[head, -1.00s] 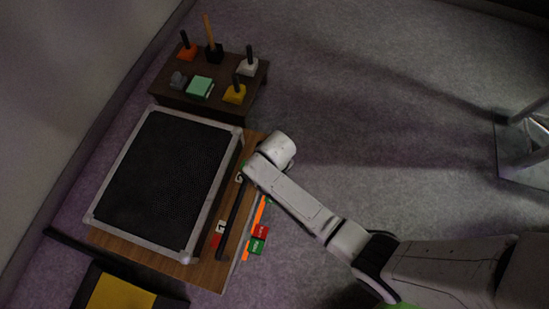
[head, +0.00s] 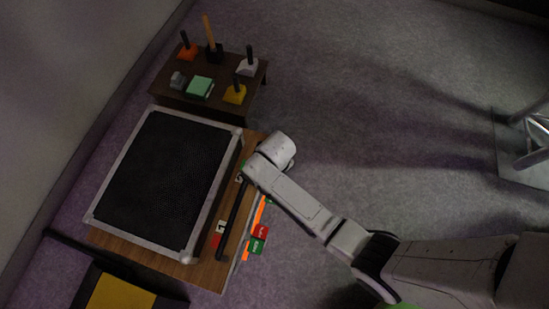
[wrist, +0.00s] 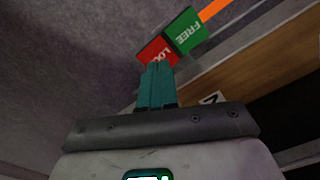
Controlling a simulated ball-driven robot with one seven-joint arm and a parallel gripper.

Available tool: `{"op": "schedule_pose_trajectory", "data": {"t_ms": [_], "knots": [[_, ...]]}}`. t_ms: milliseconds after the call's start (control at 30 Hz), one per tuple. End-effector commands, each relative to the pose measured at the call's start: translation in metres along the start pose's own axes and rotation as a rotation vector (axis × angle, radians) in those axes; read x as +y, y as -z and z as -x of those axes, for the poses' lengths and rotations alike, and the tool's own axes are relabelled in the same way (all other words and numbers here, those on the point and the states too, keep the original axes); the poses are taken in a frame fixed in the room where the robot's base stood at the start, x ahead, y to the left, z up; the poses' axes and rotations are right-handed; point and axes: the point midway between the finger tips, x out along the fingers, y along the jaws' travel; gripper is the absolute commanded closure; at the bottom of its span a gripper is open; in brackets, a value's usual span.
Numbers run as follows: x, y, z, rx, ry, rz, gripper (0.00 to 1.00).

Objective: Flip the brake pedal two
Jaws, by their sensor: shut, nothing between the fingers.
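My gripper shows in the wrist view (wrist: 157,68) with its teal fingers together and empty. Its tips overlap the red LOCK half of a red and green LOCK/FREE plate (wrist: 187,31); I cannot tell whether they touch it. An orange strip (wrist: 213,9) runs from beyond the green half. A white number tag (wrist: 211,99), partly hidden, is on the wood beside the gripper. In the head view an orange strip (head: 258,214) lies at the case's right edge by tag 2 (head: 240,178). The brake pedal itself is hard to make out, and my arm hides the gripper there.
A black-topped, silver-edged case (head: 160,180) stands on a wooden base. Tag 1 (head: 220,227) and another red and green plate (head: 259,239) are lower down its right side. A small table (head: 215,105) with colored blocks stands behind. Open carpet lies right.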

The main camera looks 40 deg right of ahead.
Motion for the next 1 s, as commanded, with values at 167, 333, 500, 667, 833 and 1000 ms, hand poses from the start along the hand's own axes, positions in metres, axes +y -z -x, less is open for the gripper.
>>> {"op": "schedule_pose_trajectory", "data": {"t_ms": [167, 333, 500, 667, 833, 1000], "knots": [[0.0, 0.0, 0.0, 0.0, 0.0, 0.0, 1.0], [0.0, 0.0, -0.0002, 0.0, 0.0, 0.0, 1.0], [0.0, 0.0, -0.002, 0.0, 0.0, 0.0, 1.0], [0.0, 0.0, -0.0043, 0.0, 0.0, 0.0, 1.0], [0.0, -0.0001, -0.0067, -0.001, 0.0, 0.0, 1.0], [0.0, -0.0001, -0.009, -0.001, 0.0, 0.0, 1.0]]}}
